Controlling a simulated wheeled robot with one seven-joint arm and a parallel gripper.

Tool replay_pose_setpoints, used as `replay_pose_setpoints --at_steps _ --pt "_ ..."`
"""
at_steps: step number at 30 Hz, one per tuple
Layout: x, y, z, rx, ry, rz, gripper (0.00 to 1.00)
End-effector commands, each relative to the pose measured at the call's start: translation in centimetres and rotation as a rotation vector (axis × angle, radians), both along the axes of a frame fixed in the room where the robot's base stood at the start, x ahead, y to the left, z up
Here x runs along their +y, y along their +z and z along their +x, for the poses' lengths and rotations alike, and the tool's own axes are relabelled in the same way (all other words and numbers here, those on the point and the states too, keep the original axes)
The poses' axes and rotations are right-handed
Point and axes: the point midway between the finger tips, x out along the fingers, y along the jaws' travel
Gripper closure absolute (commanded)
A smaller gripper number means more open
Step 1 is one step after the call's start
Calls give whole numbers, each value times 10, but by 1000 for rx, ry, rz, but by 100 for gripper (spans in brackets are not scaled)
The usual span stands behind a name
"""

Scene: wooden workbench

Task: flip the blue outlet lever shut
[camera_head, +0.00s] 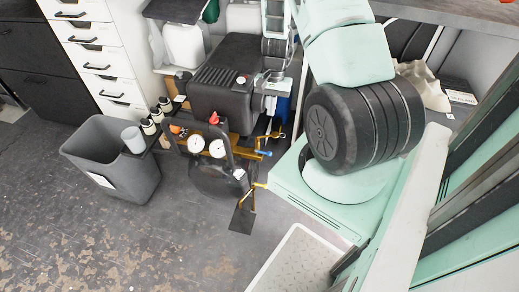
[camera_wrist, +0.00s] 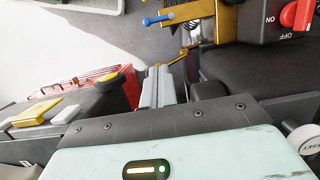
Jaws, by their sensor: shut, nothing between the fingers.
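The blue outlet lever (camera_wrist: 159,19) sticks out to the left from a brass fitting (camera_wrist: 190,12) in the wrist view. In the head view the blue lever (camera_head: 263,153) shows at the right of the compressor's brass manifold. My gripper (camera_wrist: 164,70) is shut and empty. Its fingertips are below the blue lever in the wrist view, apart from it, close to a second, gold-coloured fitting (camera_wrist: 190,46). In the head view my gripper (camera_head: 270,103) is above the levers, beside the black tank; its fingers are small and hard to make out there.
The black compressor (camera_head: 222,85) carries two white gauges (camera_head: 217,148) and a red switch (camera_wrist: 297,15). A yellow-ended fitting (camera_head: 261,186) stands below the blue lever. A grey bin (camera_head: 105,135) is at left. Floor (camera_head: 150,235) in front is clear.

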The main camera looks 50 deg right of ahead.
Motion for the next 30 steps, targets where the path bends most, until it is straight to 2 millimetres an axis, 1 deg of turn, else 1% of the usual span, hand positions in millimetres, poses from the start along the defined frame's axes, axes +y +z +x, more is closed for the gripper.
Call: replay_pose_setpoints --at_steps 7,11,14,16,27,30 --pt "0 1 0 0 2 0 100" --pt "2 -5 0 0 2 1 100" --pt "4 -17 -1 1 2 2 100" --pt "6 -29 -2 2 2 3 100" --pt "20 -103 -8 1 1 3 100" --pt "34 -109 -13 1 3 3 100"
